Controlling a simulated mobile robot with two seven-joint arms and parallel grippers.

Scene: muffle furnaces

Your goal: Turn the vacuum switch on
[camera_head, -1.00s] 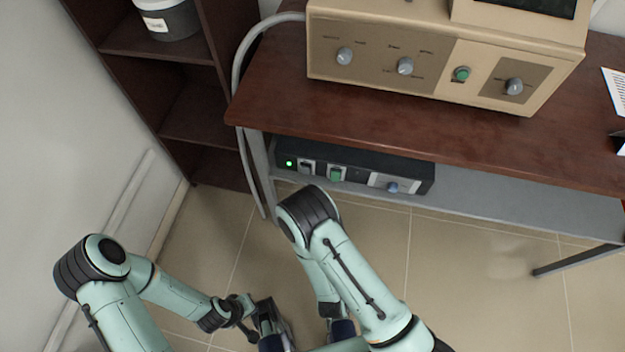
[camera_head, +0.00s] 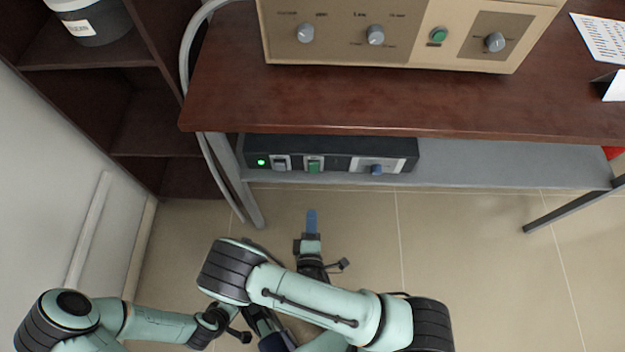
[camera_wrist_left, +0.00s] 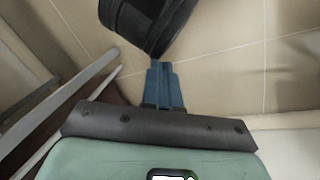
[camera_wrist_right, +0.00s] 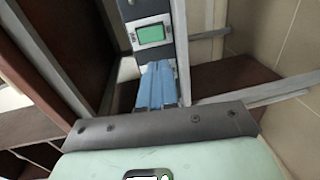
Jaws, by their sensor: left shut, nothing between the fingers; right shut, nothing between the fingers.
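A black control box (camera_head: 330,150) sits on the grey shelf under the table. I cannot read which one is marked vacuum. My right gripper (camera_head: 311,214) is shut and empty, below and in front of the box, apart from it in the head view. In the right wrist view, the green switch (camera_wrist_right: 151,35) appears just beyond the shut fingertips (camera_wrist_right: 157,70). My left gripper (camera_wrist_left: 163,72) is shut and empty, low over the floor.
A beige furnace (camera_head: 400,35) with knobs and a green button stands on the brown tabletop (camera_head: 350,100), above the box. A grey table leg (camera_head: 240,190) and hose (camera_head: 187,60) are left of the box. A dark shelf unit (camera_head: 135,130) stands further left.

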